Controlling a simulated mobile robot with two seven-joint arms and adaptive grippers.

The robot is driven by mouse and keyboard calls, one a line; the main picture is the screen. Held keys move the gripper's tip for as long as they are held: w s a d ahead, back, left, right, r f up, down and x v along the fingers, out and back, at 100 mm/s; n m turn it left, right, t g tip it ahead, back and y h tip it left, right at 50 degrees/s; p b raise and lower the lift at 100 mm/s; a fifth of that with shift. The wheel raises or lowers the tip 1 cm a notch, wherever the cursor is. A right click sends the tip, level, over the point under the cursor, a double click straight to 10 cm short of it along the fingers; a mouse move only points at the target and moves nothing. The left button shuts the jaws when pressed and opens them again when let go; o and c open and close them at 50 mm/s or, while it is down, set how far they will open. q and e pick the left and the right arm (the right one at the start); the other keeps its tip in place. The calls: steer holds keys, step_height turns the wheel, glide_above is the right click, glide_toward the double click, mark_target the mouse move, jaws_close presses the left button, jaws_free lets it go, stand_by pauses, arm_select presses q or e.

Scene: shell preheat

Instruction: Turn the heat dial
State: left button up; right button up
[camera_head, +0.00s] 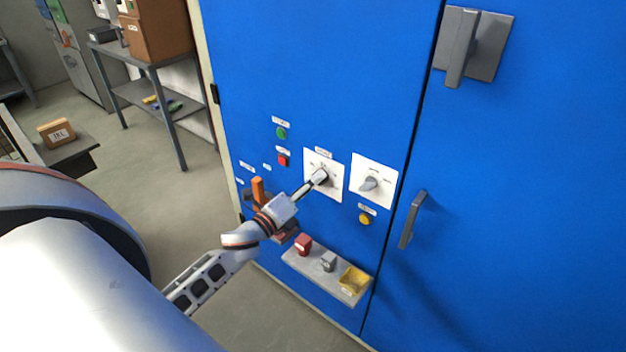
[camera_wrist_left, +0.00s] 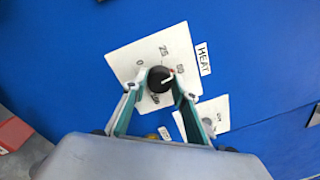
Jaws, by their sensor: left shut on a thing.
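My left gripper (camera_head: 316,180) is shut on the dial, with one finger on each side of the knob. In the head view the fingertips partly hide the dial, and its plate (camera_head: 334,191) shows around them. My right gripper is not in view.
A second white plate with a grey knob (camera_head: 370,184) is close on the right. A green button (camera_head: 281,133) and a red button (camera_head: 283,159) are to the left, a yellow button (camera_head: 364,219) below. A small shelf (camera_head: 318,279) with blocks juts out under my gripper.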

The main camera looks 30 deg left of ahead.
arm_select(q)
steer(key=shift+d+f+n+g+y+p, duration=0.1)
steer(key=shift+n+y+p, duration=0.25)
steer(key=shift+n, duration=3.5)
steer(key=shift+d+n+g+y+p, duration=0.1)
steer(key=shift+n+y+p, duration=0.15)
steer(key=shift+n, duration=3.65)
steer(key=shift+f+n+g+y+p, duration=0.1)
steer(key=shift+n+y+p, duration=0.25)
steer(key=shift+n, duration=3.5)
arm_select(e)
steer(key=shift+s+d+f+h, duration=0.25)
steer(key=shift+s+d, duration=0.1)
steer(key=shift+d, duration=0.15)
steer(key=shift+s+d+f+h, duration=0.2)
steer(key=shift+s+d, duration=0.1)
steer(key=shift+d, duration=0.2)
arm_select(q)
steer(key=o, duration=1.1)
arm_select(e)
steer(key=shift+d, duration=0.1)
